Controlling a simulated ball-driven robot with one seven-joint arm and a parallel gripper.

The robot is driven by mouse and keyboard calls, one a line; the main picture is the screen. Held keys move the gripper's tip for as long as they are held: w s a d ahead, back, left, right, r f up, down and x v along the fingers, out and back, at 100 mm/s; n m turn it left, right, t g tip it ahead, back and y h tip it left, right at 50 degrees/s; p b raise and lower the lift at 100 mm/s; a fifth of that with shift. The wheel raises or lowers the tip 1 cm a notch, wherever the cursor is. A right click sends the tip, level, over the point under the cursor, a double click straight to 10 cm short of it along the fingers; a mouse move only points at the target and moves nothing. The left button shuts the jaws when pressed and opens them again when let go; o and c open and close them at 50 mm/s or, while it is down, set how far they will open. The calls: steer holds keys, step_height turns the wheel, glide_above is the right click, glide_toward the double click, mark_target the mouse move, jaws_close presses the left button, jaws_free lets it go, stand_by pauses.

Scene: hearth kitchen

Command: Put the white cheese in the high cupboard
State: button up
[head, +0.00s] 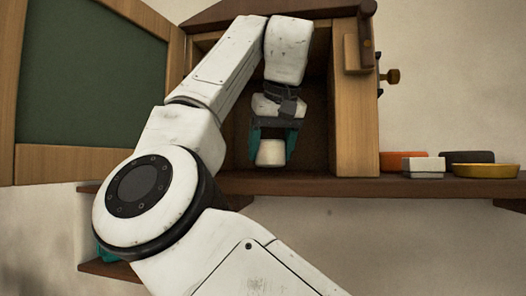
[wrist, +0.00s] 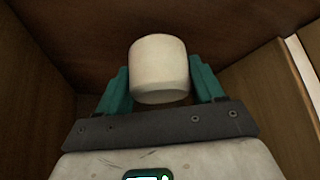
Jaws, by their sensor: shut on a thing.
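The white cheese (head: 271,153) is a small pale round block between the teal fingers of my gripper (head: 272,145). It also shows in the wrist view (wrist: 159,70), with my gripper (wrist: 161,88) shut on it from both sides. The high cupboard (head: 357,110) is a wooden box on a shelf, with its green-panelled door (head: 90,75) swung open to the left. My gripper holds the cheese inside the cupboard opening, low and near the cupboard floor. I cannot tell whether the cheese touches the floor. My arm hides much of the cupboard's left side.
The brown shelf (head: 440,188) runs right of the cupboard. On it are an orange dish (head: 398,156), a white box (head: 424,168), a dark dish (head: 467,157) and a yellow dish (head: 486,170). The cupboard's right wall (wrist: 262,88) stands close beside my gripper.

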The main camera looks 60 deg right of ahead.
mark_target(266, 153)
steer(key=w+d+p, duration=0.1)
steer(key=w+d, duration=0.1)
steer(key=shift+w+d+f+p, duration=0.25)
steer(key=shift+w+f+p, duration=0.1)
steer(key=shift+w+p, duration=0.05)
steer(key=shift+f, duration=0.45)
steer(key=shift+f, duration=0.1)
steer(key=o, duration=1.1)
steer(key=shift+s+a+r, duration=0.1)
steer(key=shift+s+r, duration=0.05)
steer(key=shift+r, duration=0.15)
steer(key=v, duration=0.2)
steer(key=shift+s+a+r+b, duration=0.2)
steer(key=shift+r+b, duration=0.1)
steer(key=shift+b, duration=0.1)
steer(key=s+a+b, duration=0.2)
steer(key=s+a, duration=0.1)
steer(key=s, duration=0.1)
steer(key=s+a+b, duration=0.2)
steer(key=s+a, duration=0.2)
steer(key=shift+a+f, duration=0.15)
steer(key=shift+a, duration=0.05)
steer(key=shift+s+a, duration=0.3)
steer(key=shift+s, duration=0.1)
